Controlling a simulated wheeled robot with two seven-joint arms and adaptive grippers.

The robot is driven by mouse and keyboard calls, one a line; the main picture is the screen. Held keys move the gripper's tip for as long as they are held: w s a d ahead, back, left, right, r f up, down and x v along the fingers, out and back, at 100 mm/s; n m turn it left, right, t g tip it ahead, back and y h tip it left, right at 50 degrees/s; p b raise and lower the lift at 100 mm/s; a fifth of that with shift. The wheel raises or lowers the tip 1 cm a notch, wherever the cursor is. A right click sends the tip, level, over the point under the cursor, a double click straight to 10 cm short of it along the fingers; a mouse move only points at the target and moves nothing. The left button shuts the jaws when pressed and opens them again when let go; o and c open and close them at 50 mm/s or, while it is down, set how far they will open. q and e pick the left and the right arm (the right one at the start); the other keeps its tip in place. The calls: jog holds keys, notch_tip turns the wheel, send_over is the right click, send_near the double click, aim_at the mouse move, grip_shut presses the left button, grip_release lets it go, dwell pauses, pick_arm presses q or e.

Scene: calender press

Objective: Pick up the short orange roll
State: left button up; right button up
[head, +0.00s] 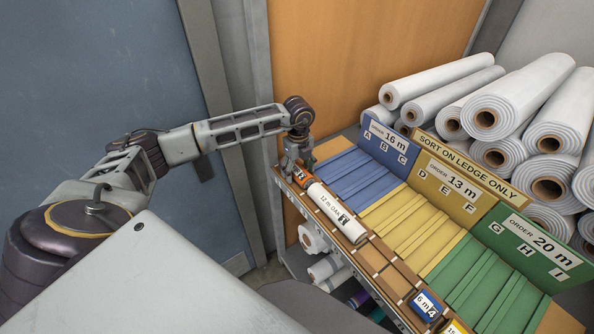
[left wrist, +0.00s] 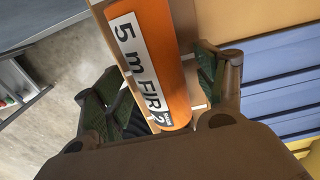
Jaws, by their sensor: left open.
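The short orange roll (head: 303,180) lies at the far left end of the wooden ledge, partly hidden under my left gripper in the head view. In the left wrist view the orange roll (left wrist: 174,62) shows a white label reading "5 m FIR 2". My left gripper (head: 296,165) is open above the roll. In the left wrist view its two fingers stand on either side of the roll, with gaps visible between fingers and roll. My right gripper is in neither view.
A white roll marked "12 m OAK" (head: 337,213) lies just beyond the orange roll on the ledge (head: 385,268). A blue roll marked "6 m" (head: 427,305) is further along. Blue (head: 360,172), yellow (head: 410,222) and green (head: 487,280) slotted sections adjoin. White rolls (head: 500,105) are stacked behind.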

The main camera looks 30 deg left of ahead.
aim_at(298, 167)
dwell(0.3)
pick_arm(q)
jog(key=c, duration=1.1)
jog(key=shift+r, duration=0.1)
notch_tip(298, 167, up, 9)
jog(key=shift+f+b, duration=0.15)
jog(key=shift+b, duration=0.65)
jog(key=shift+r, duration=0.6)
